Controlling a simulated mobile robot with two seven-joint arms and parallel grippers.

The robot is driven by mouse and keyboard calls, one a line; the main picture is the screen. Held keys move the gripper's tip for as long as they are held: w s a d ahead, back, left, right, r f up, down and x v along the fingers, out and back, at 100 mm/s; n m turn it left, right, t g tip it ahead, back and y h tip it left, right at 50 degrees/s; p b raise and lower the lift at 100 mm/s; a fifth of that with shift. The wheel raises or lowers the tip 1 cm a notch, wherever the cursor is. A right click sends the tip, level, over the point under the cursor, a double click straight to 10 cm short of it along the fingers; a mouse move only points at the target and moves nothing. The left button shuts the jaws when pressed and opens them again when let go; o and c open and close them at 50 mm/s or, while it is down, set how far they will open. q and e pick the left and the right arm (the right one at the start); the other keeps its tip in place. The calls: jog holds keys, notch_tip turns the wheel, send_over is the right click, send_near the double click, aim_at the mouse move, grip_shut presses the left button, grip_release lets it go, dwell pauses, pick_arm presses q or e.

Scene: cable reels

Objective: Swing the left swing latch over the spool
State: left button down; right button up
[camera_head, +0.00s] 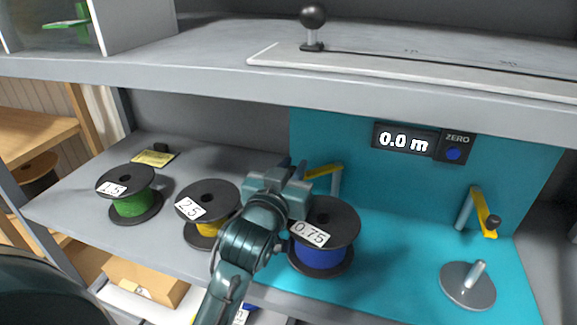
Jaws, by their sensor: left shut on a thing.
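The left swing latch (324,171) is a yellow arm on a grey post behind the spool. The spool (322,255) has black flanges, blue cable and a 0.75 label, and stands upright on the left of the cyan panel. My left gripper (296,172) is at the latch's left end, behind and left of the spool's top. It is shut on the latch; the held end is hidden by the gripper. The yellow arm points left from its post, behind the spool rather than across its top. My right gripper is not in view.
A 2.5 yellow spool (208,213) and a 1.5 green spool (130,195) stand to the left. On the right are an empty spindle disc (467,288) and a second yellow latch (483,211). A display (404,139) reads 0.0 m. An upper shelf (200,83) overhangs.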

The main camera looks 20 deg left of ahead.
pick_arm(q)
jog(key=c, duration=1.3)
grip_release()
jog(key=shift+c, duration=0.2)
